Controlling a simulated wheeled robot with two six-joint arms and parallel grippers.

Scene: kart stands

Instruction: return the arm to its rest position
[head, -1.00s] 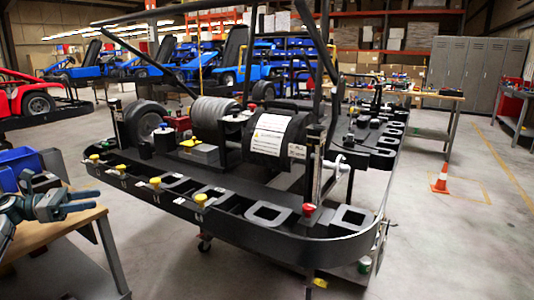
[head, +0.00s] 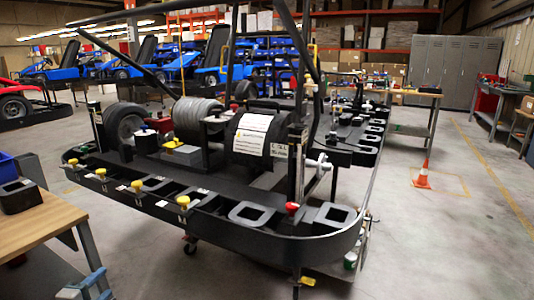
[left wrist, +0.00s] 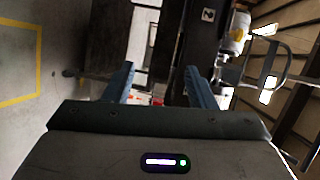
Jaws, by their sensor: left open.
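My left gripper (head: 84,286) shows at the bottom left of the head view, partly cut off by the lower edge. It is beside the wooden workbench (head: 38,222), low near the bench's front leg. In the left wrist view my left gripper (left wrist: 161,92) has its two blue fingers apart, with nothing between them. Beyond the fingers is a dark, blurred upright part that I cannot name for sure. My right gripper is not in view.
A black kart frame on a wheeled stand (head: 300,245) fills the middle. A black box (head: 18,196) sits on the workbench. An orange cone (head: 423,175) stands on open floor at the right, before grey lockers (head: 450,68). Blue karts (head: 215,62) stand behind.

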